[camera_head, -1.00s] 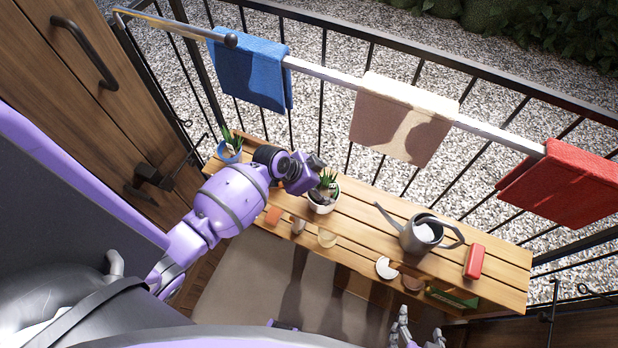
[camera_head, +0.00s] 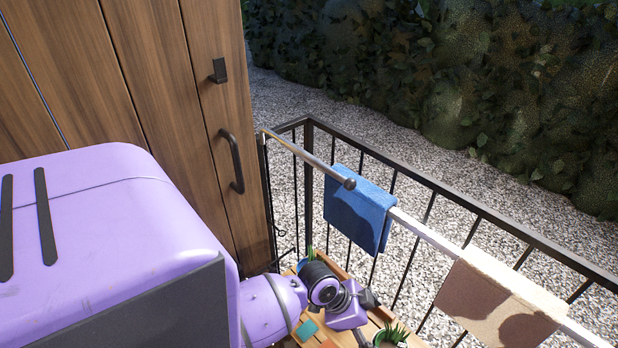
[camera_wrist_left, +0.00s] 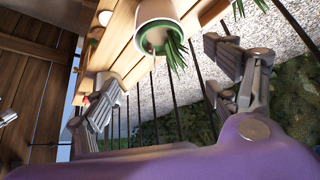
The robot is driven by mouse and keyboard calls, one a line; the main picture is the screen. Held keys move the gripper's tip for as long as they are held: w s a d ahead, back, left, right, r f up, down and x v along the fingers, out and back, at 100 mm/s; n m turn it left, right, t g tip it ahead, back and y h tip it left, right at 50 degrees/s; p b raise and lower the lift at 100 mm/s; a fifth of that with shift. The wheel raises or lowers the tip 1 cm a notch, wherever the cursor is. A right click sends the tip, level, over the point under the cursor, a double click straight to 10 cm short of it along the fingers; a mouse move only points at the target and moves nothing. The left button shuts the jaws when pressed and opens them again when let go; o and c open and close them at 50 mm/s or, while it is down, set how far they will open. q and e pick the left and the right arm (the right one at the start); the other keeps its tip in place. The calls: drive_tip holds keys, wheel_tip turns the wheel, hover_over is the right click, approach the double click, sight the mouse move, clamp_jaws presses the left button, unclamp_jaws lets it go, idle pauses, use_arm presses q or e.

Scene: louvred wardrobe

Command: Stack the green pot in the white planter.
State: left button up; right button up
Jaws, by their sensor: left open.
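The white planter (camera_wrist_left: 168,10) is at the top of the left wrist view; it also shows at the bottom edge of the head view (camera_head: 379,344), partly cut off. The green pot (camera_wrist_left: 155,38) shows as a green rim in the planter's mouth, with pointed leaves spilling out; it seems to sit inside the planter. My left gripper (camera_wrist_left: 165,98) is open and empty, its fingers apart and clear of the planter. In the head view the left gripper (camera_head: 364,312) is beside the plant, its fingers partly hidden. A grey shape at the wrist view's left edge may be my right gripper (camera_wrist_left: 8,110).
A blue pot (camera_head: 302,262) with a plant stands at the bench's far left end. The wooden bench (camera_head: 410,340) is mostly out of the head view. A railing, a rail with a blue towel (camera_head: 358,208) and a beige towel (camera_head: 495,305), and the wooden wardrobe (camera_head: 170,100) surround it.

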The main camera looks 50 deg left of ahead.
use_arm(q)
drive_tip(key=s+f+n+t+y, duration=0.1)
drive_tip(key=s+n, duration=0.3)
drive_tip(key=s, duration=0.7)
drive_tip(key=s+f+n+t+y, duration=0.2)
drive_tip(key=s+f+n+y, duration=0.1)
drive_tip(key=s, duration=0.8)
drive_tip(key=shift+s+a+f+n+t, duration=0.25)
drive_tip(key=shift+a+f+n+t, duration=0.05)
drive_tip(key=shift+f+n, duration=0.35)
drive_tip(key=shift+w+d+r+p, duration=0.15)
drive_tip(key=shift+w+r+p, duration=0.25)
drive_tip(key=shift+r+p, duration=0.2)
drive_tip(key=shift+w+d+r+p, duration=0.15)
drive_tip(key=shift+w+r+p, duration=0.2)
drive_tip(key=shift+r+p, duration=0.25)
use_arm(e)
drive_tip(key=r, duration=0.1)
drive_tip(key=w+r, duration=0.1)
drive_tip(key=w, duration=0.1)
drive_tip(key=shift+a+r, duration=0.25)
drive_tip(key=shift+r, duration=0.15)
